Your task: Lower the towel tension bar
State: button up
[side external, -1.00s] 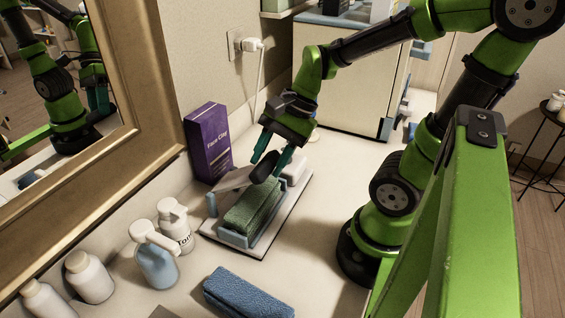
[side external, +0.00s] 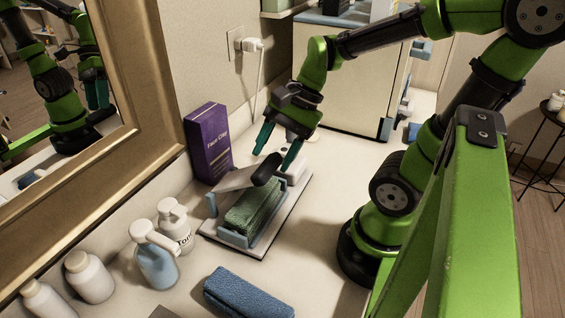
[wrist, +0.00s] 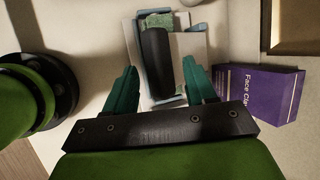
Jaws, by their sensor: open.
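The tension bar is a pale grey plate (side external: 238,181) with a thick black grip (side external: 266,168). It slants above a folded green towel (side external: 252,206), with its grip end raised. The towel lies in a blue-grey holder on a white base (side external: 292,213). My gripper (side external: 273,159) is open just above the grip and holds nothing. In the wrist view, the black grip (wrist: 156,62) lies between the two spread teal fingers (wrist: 163,88), with a gap on each side. The towel (wrist: 157,20) shows partly behind it, and much of the holder is hidden.
A purple box (side external: 208,143) stands close behind the holder by the wall. Pump bottles (side external: 156,262) stand to its left, and a rolled blue towel (side external: 246,294) lies in front. A pale cabinet (side external: 350,82) stands at the back. The counter right of the base is clear.

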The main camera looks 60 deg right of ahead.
jog(key=v, duration=1.5)
jog(key=shift+f, duration=0.1)
jog(key=shift+c, duration=0.3)
